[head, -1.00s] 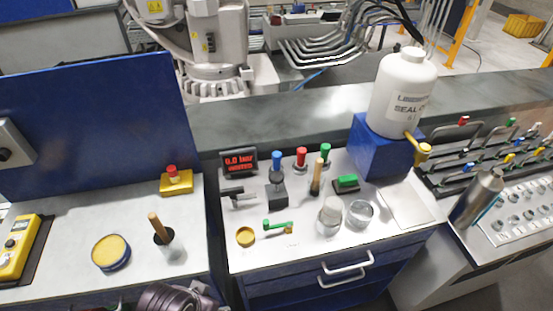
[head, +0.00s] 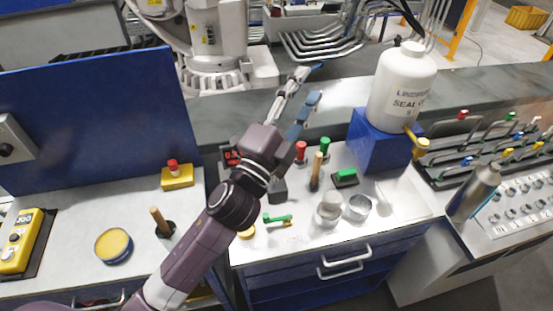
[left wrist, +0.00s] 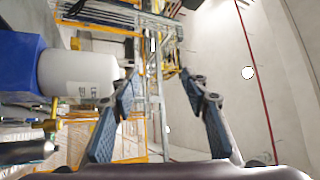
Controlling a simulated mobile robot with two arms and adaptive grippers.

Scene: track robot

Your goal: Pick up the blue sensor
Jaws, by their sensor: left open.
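The blue sensor cannot be seen now; my left arm covers the spot behind its dark block (head: 278,190) on the white bench top. My left gripper (head: 316,83) is raised above the back of the bench, its fingers apart and pointing up and to the right. In the left wrist view its two dark blue fingers (left wrist: 160,82) are spread with nothing between them. My right gripper is not in view.
A red-topped piece (head: 301,150), a green-topped piece (head: 324,147) and a wooden-handled tool (head: 316,170) stand close to the block. A big white bottle (head: 402,88) stands on a blue box (head: 378,146) to the right. A metal beaker (head: 357,208) stands in front.

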